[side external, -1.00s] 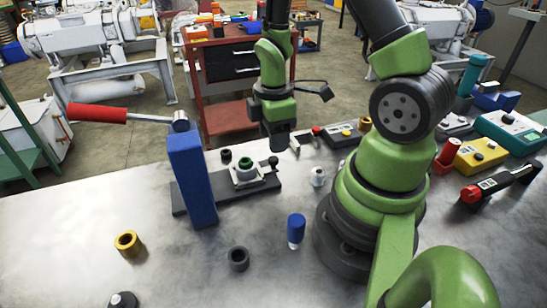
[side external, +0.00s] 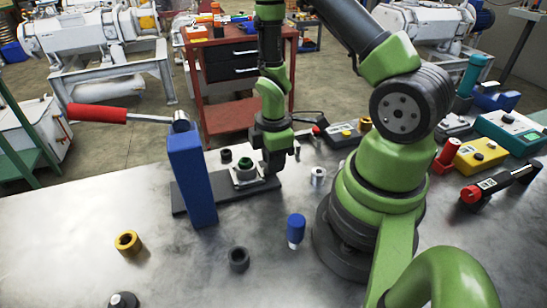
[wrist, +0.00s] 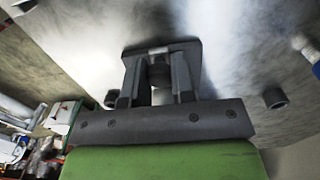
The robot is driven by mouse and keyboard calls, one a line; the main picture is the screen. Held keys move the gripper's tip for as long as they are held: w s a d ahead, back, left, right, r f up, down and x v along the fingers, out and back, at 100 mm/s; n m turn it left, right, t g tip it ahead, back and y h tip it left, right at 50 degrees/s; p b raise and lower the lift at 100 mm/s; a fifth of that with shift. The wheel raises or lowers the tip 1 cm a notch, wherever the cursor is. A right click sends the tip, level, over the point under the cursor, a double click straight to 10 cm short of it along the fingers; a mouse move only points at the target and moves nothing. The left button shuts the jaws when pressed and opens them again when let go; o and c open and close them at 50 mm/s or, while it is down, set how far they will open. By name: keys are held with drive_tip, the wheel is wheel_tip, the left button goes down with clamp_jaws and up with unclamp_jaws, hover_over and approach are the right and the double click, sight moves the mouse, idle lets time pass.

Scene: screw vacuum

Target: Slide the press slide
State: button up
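The press has a blue column (side external: 191,175) with a red lever handle (side external: 97,113) reaching left. At its foot lies a dark flat base (side external: 232,196) with a pale fixture (side external: 246,178) holding a dark green-topped part. The slide's dark knob stood at the right end; my gripper now hides it in the side view. My gripper (side external: 272,172) points down there. Contact with the knob is not clear.
A blue-capped bottle (side external: 296,230), a black ring (side external: 239,259), a brass ring (side external: 128,243) and a small metal cylinder (side external: 318,176) stand on the table. Coloured boxes and tools line the right side. The front of the table is mostly clear.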

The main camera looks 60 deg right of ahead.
sight(240, 162)
clamp_jaws()
drive_tip(key=w+a, duration=0.5)
drive_tip(key=shift+w+a, duration=0.1)
drive_tip(key=shift+w, duration=0.05)
drive_tip(key=o, duration=0.7)
unclamp_jaws()
drive_tip(key=shift+o, duration=0.2)
drive_tip(key=shift+r, duration=0.1)
wheel_tip(240, 162, up, 10)
drive_tip(key=shift+f, duration=0.1)
